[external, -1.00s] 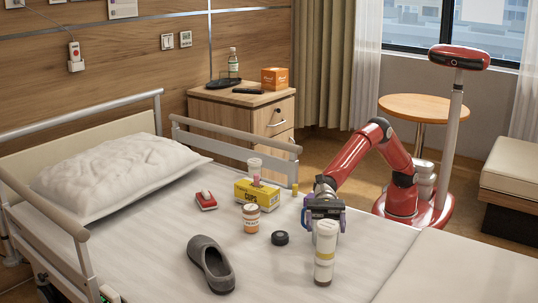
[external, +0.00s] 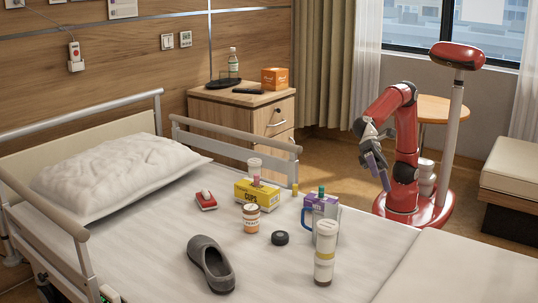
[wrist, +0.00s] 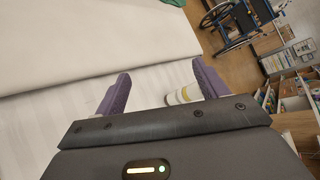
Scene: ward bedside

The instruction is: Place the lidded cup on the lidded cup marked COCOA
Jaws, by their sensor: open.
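A tall white column with a yellowish band stands upright near the front right of the bed. It looks like one white lidded cup (external: 327,236) resting on another lidded cup (external: 323,271); the lettering is too small to read. A white and yellow part of the cups (wrist: 183,95) also shows in the wrist view, beyond and between my fingers. My gripper (external: 380,172) is open and empty, raised beyond the bed's far edge and clear of the cups. Its purple fingers (wrist: 163,88) are spread in the wrist view.
A black puck (external: 280,238), an orange-labelled jar (external: 251,218), a yellow box (external: 257,195) and a grey slipper (external: 211,264) lie left. The bed's front right is clear.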

